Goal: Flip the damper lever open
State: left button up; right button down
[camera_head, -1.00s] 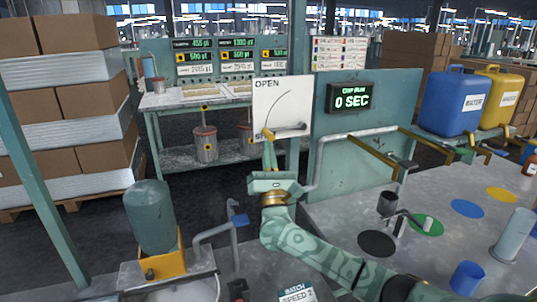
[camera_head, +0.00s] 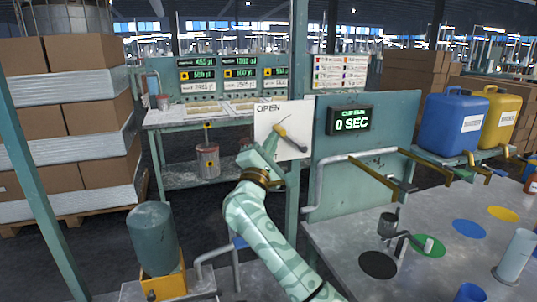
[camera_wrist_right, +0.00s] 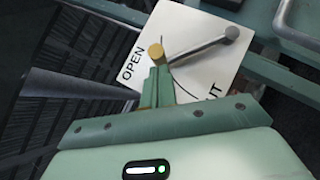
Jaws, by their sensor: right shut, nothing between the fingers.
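The white damper plate (camera_head: 266,122) shows OPEN at its top left; in the wrist view (camera_wrist_right: 198,72) part of SHUT shows near its lower edge. The grey damper lever (camera_head: 296,142) slants from its pivot at the plate's lower right up and left to a brass handle (camera_head: 282,132), roughly midway between the two labels. The lever also shows in the wrist view (camera_wrist_right: 200,46). My right gripper (camera_head: 272,133) is shut and empty, its fingertips right at the handle (camera_wrist_right: 156,76); they seem to press against it. My left gripper is out of view.
A teal panel with a timer reading 0 SEC (camera_head: 350,120) stands right of the plate. A grey pipe (camera_head: 318,175) runs below it. A worktable (camera_head: 335,230) lies at right, and a green tank (camera_head: 152,238) stands at lower left.

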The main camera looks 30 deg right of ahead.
aim_at(279, 129)
jog(key=r+m+g, duration=0.1)
jog(key=d+r+m+g, duration=0.1)
jog(key=d+r+m, duration=0.1)
jog(key=shift+s+r+m+g+y, duration=0.15)
jog(key=shift+s+m+g+y, duration=0.05)
jog(key=shift+m+g+y, duration=0.2)
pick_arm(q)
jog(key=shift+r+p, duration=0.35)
pick_arm(e)
jog(key=shift+s+d+r+m+g+y, duration=0.25)
jog(key=shift+d+r+m+g+y, duration=0.45)
jog(key=shift+d+r+m, duration=0.35)
